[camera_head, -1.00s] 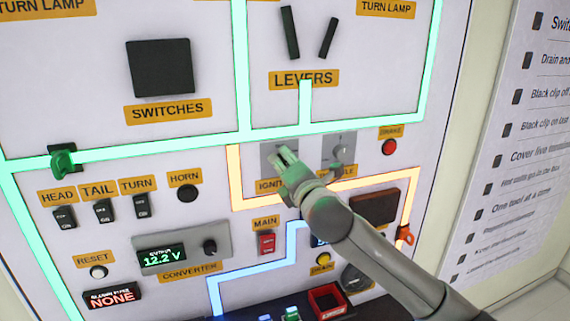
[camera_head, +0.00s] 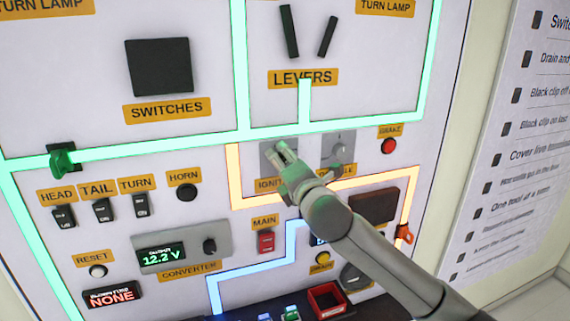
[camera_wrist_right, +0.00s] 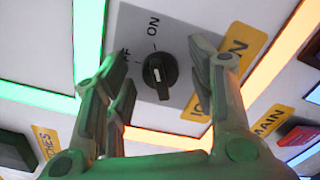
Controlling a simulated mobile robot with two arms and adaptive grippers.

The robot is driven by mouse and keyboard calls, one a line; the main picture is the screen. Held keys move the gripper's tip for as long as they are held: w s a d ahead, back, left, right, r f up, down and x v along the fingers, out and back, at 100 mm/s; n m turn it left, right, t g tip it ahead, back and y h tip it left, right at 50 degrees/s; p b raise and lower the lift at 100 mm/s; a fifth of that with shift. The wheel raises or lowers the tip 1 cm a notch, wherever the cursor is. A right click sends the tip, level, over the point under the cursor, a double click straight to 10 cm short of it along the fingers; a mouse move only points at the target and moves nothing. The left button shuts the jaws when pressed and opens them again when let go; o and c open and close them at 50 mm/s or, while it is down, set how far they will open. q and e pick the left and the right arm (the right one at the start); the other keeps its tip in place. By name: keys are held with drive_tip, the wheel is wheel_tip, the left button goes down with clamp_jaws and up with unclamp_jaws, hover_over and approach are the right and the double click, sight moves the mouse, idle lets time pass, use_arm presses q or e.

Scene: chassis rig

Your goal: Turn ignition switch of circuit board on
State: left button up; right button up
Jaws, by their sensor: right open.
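The ignition switch is a black rotary knob (camera_wrist_right: 160,74) on a grey plate (camera_wrist_right: 190,32) with ON and OFF marks, seen in the right wrist view. The white line on the knob does not point at the ON mark. The OFF mark is partly hidden by a finger. My right gripper (camera_wrist_right: 160,80) is open, with its fingers on either side of the knob; I cannot tell whether they touch it. In the head view my right gripper (camera_head: 286,155) is in front of the ignition plate (camera_head: 267,158) and hides the knob. My left gripper is not in view.
A throttle plate (camera_head: 338,145) is just right of the gripper, with a red brake button (camera_head: 389,146) beyond it. A red main switch (camera_head: 266,242) is below. Head, tail and turn switches (camera_head: 103,209) are at left. An open red box (camera_head: 326,300) is at the bottom.

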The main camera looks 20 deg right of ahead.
drive_tip(key=s, duration=1.2)
drive_tip(key=shift+d, duration=0.2)
